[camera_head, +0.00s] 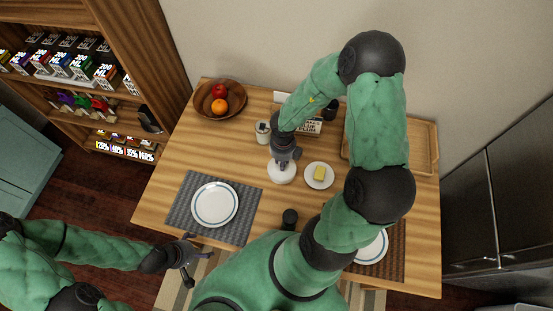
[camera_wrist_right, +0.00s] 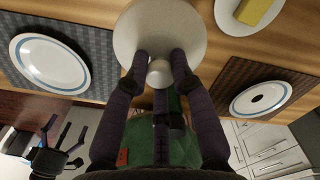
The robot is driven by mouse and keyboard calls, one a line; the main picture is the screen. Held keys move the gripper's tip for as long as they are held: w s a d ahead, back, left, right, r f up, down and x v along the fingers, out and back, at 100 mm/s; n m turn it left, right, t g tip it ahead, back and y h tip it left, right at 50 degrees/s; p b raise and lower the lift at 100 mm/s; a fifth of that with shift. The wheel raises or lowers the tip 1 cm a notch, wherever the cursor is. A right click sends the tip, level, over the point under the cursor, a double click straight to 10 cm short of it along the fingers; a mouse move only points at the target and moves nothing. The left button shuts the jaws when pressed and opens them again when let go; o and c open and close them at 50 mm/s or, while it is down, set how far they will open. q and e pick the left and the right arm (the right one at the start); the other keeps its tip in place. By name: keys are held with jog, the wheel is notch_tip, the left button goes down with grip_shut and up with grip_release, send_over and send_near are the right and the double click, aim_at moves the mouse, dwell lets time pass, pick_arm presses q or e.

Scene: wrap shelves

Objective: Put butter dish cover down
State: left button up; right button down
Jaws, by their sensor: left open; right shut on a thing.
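The white round butter dish cover (camera_head: 281,173) is in the middle of the table, left of the butter dish (camera_head: 311,183) with its yellow butter (camera_head: 319,173). My right gripper (camera_head: 284,158) is above the cover and shut on its knob. In the right wrist view the cover (camera_wrist_right: 160,28) has its knob between my fingertips (camera_wrist_right: 160,72). The dish (camera_wrist_right: 228,22) lies beside it, uncovered. Whether the cover's rim touches the table I cannot tell. My left gripper (camera_head: 187,262) is open and empty, off the table's front edge.
A plate (camera_head: 214,204) on a grey placemat (camera_head: 180,212) is at left; another plate (camera_head: 372,248) on a brown mat is partly behind my right arm. A fruit bowl (camera_head: 204,104), a light cup (camera_head: 262,132) and a wooden tray (camera_head: 429,150) stand farther back. A dark cup (camera_head: 290,217) is near the front.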

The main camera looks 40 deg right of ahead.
jog(key=w+d+f+b, duration=0.1)
jog(key=w+f, duration=0.1)
jog(key=f, duration=0.1)
jog(key=w+f+b, duration=0.1)
jog(key=w+f, duration=0.1)
jog(key=f, duration=0.1)
jog(key=w+d+f+b, duration=0.1)
jog(key=w+f, duration=0.1)
jog(key=f, duration=0.1)
jog(key=shift+d+f, duration=0.3)
jog(key=shift+f, duration=0.1)
jog(key=shift+r, duration=0.1)
jog(key=c, duration=1)
grip_release()
jog(key=shift+c, duration=0.2)
